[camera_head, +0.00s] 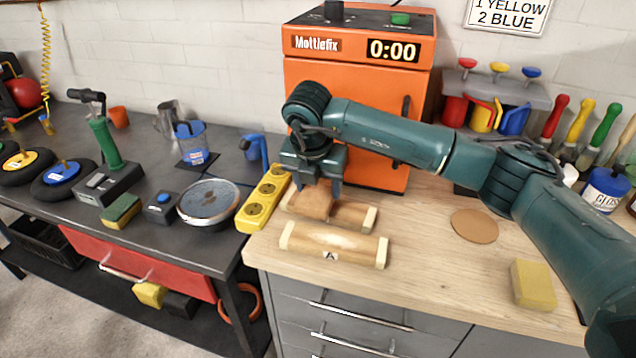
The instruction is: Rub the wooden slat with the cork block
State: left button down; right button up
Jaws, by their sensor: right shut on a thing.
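My right gripper (318,182) points down and is shut on a brown cork block (311,204). The block is at the left part of the rear wooden slat (350,214), which lies between pale end pieces. The block hides part of this slat; it looks on or just above it, and I cannot tell if they touch. A second wooden slat (310,243), with pale end pieces and a label "A", lies in front, apart from the block. My left gripper is not in view.
An orange cabinet (345,80) stands behind my gripper. A yellow power strip (262,198) lies left of the slats. A round cork mat (475,226) and a yellow sponge (533,285) lie on the right. The wooden worktop (430,275) between is clear.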

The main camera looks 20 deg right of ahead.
aim_at(337, 205)
jog(key=shift+f+b, duration=0.3)
jog(key=shift+f, duration=0.1)
jog(key=shift+s+d+r, duration=0.1)
jog(key=shift+s+d, duration=1.15)
jog(key=shift+d, duration=0.3)
jog(key=shift+f+b, duration=0.2)
jog(key=shift+b, duration=0.3)
jog(key=shift+w+a+f+b, duration=0.1)
jog(key=shift+w+a+b, duration=0.2)
jog(key=shift+w+a, duration=0.4)
jog(key=shift+w+a+f+b, duration=0.1)
jog(key=shift+w+a+b, duration=0.3)
jog(key=shift+a, duration=0.5)
notch_tip(337, 205, up, 6)
jog(key=p, duration=0.3)
jog(key=shift+w, duration=0.15)
jog(key=shift+r, duration=0.15)
